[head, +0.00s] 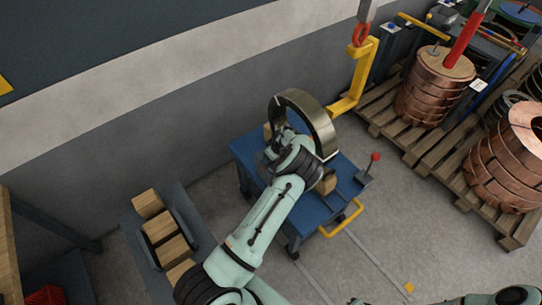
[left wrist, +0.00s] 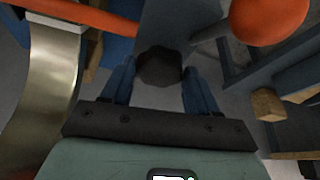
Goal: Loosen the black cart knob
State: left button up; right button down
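The black knob (left wrist: 158,67) shows in the left wrist view, round and dark, directly between the two blue-grey fingers of my left gripper (left wrist: 160,72). The fingers lie along both sides of it with no clear gap. I cannot tell whether they press on it or only stand around it. In the head view my left arm reaches over the blue cart (head: 246,153), and its gripper end (head: 283,147) is inside or in front of the large metal ring (head: 318,122) on the cart. The knob is hidden there. My right gripper is out of frame.
A yellow hook (head: 358,75) hangs beside the ring. A red-knobbed lever (head: 375,157) and yellow handle (head: 342,218) are on the cart's right side. Wooden blocks (head: 148,203) sit on a dark stand at left. Copper coils (head: 436,88) stand on pallets (head: 420,147) at right.

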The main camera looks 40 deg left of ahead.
pick_arm(q)
jog(key=shift+o, duration=1.1)
jog(key=b+v, duration=0.1)
jog(key=v, duration=1.2)
jog(key=shift+r, duration=0.25)
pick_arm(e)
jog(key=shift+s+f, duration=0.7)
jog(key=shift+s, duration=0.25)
pick_arm(q)
jog(key=shift+s+d, duration=0.1)
